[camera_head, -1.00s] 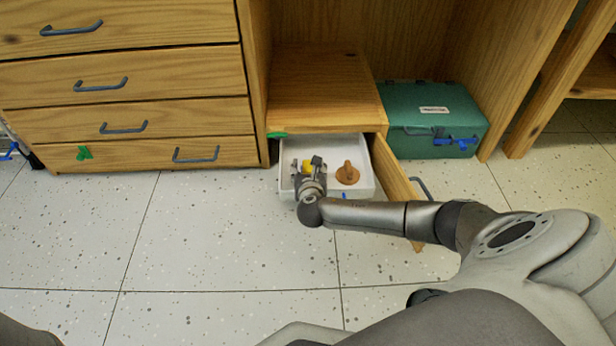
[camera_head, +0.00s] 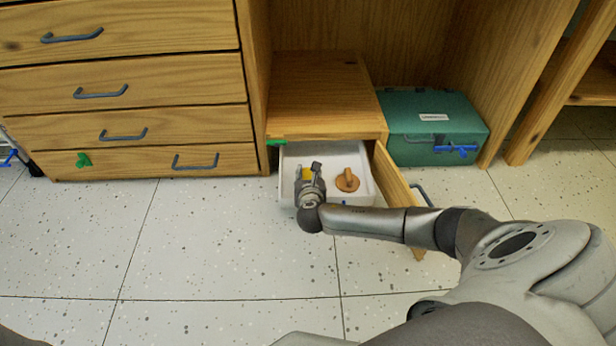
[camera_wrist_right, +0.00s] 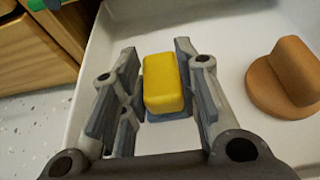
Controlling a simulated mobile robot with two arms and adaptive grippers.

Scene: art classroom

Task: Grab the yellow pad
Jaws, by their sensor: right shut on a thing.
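The yellow pad (camera_wrist_right: 163,84) is a small rounded block inside the white drawer tray, with a blue-grey base under it. It shows in the head view (camera_head: 307,173) as a small yellow patch, mostly hidden by my gripper. My right gripper (camera_wrist_right: 158,88) has its fingers on both sides of the pad and is shut on it; it also shows in the head view (camera_head: 308,172), reaching down into the drawer. The pad is at the drawer's floor; I cannot tell whether it is lifted. My left gripper is not in view.
An orange-brown knobbed piece (camera_wrist_right: 290,80) lies to the right in the white drawer (camera_head: 362,198). The open wooden door (camera_head: 393,178) stands at the drawer's right side. A green case (camera_head: 433,120) is farther right. Closed drawers (camera_head: 130,120) are at left; the floor in front is free.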

